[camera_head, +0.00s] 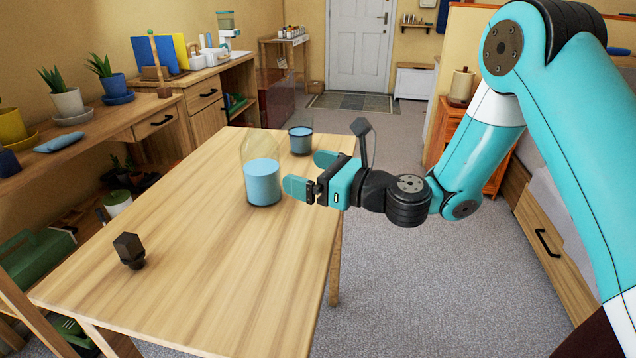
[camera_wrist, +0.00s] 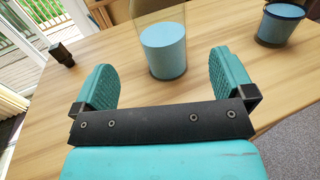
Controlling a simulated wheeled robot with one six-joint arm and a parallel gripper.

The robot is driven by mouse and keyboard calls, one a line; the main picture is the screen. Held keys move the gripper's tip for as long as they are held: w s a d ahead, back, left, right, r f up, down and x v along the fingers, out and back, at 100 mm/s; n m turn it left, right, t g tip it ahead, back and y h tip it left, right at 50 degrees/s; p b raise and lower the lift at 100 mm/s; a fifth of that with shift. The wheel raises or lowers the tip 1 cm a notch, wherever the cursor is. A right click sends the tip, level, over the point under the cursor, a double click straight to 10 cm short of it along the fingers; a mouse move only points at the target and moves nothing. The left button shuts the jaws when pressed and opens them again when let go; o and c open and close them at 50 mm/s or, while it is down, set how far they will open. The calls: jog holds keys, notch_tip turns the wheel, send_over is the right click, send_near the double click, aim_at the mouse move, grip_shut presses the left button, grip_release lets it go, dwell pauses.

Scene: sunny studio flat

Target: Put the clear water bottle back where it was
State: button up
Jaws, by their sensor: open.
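The clear water bottle (camera_head: 263,182) stands upright on the wooden table, see-through above and holding blue water below. In the wrist view the bottle (camera_wrist: 163,50) is straight ahead, centred between the fingers, with its top cut off by the frame edge. My gripper (camera_head: 308,173) is open and empty, level above the table's right edge, its fingers pointing left at the bottle. Its two teal fingers (camera_wrist: 161,78) show wide apart. The bottle appears just beyond the fingertips; I cannot tell whether it is partly between them.
A small cup of blue liquid (camera_head: 300,141) stands behind the bottle, and right of it in the wrist view (camera_wrist: 280,24). A dark block-shaped object (camera_head: 129,250) stands on the table (camera_head: 215,275) at the near left. Much of the tabletop is bare. Potted plants (camera_head: 67,101) line the left shelf.

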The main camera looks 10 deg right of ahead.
jog(key=shift+b+v, duration=0.5)
jog(key=shift+v, duration=0.4)
jog(key=s+a+r+n+g+h, duration=0.1)
jog(key=s+a+r+n+g, duration=0.1)
jog(key=s+n+g, duration=0.5)
jog(key=s+a+r+n+g+h, duration=0.1)
jog(key=s+a+n+g, duration=0.1)
jog(key=s+n, duration=0.85)
jog(key=s+d+n+g+h, duration=0.2)
jog(key=s+d+n+h, duration=0.6)
jog(key=n, duration=0.7)
jog(key=s+d, duration=0.2)
jog(key=d, duration=0.1)
jog(key=shift+s+f, duration=0.25)
jog(key=shift+s, duration=0.1)
